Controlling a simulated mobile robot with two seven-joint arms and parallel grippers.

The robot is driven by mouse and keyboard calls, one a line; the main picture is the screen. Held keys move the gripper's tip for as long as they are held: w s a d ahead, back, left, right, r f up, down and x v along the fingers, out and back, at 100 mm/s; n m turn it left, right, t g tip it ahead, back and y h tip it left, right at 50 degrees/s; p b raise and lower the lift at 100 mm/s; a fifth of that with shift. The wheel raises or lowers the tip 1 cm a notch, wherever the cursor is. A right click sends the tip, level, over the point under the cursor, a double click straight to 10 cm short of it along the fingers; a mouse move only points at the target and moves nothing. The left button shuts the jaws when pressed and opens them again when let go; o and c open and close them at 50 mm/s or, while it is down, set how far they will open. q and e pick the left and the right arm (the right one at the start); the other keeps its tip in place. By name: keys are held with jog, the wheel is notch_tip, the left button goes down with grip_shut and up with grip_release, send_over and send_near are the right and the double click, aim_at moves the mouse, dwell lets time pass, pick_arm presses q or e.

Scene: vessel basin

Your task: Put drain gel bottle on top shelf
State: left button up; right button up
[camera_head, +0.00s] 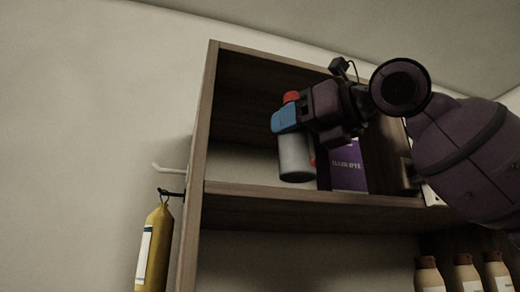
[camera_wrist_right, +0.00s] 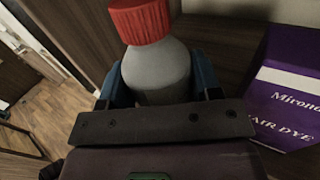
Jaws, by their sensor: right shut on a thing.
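The drain gel bottle (camera_head: 296,160) is grey with a red cap. My right gripper (camera_head: 288,118) is shut on it near its upper part, with blue fingers on either side. It is held upright, or nearly so, in front of the opening of the top shelf (camera_head: 262,193). I cannot tell whether its base touches the shelf board. In the right wrist view the bottle (camera_wrist_right: 157,70) sits between the blue fingers, red cap toward the top. My left gripper is not in view.
A purple hair dye box (camera_head: 346,165) stands on the top shelf right of the bottle. It also shows in the right wrist view (camera_wrist_right: 285,95). The shelf's left part looks clear. Several brown-capped bottles (camera_head: 465,272) stand below. A yellow bottle (camera_head: 156,250) hangs from a hook outside left.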

aim_at(310, 132)
jog(key=x, duration=0.2)
jog(key=f+p+x, duration=0.1)
jog(key=x, duration=0.5)
jog(key=shift+w+a+f+p, duration=0.15)
jog(key=shift+p, duration=0.15)
jog(key=shift+d+f, duration=0.1)
jog(key=shift+d, duration=0.2)
jog(key=shift+a+f, duration=0.15)
jog(key=shift+a, duration=0.05)
jog(key=o, duration=1)
jog(key=shift+o, duration=0.2)
jog(key=shift+d, duration=0.2)
jog(key=b+v, duration=0.2)
jog(key=v, duration=1)
jog(key=shift+a, duration=0.15)
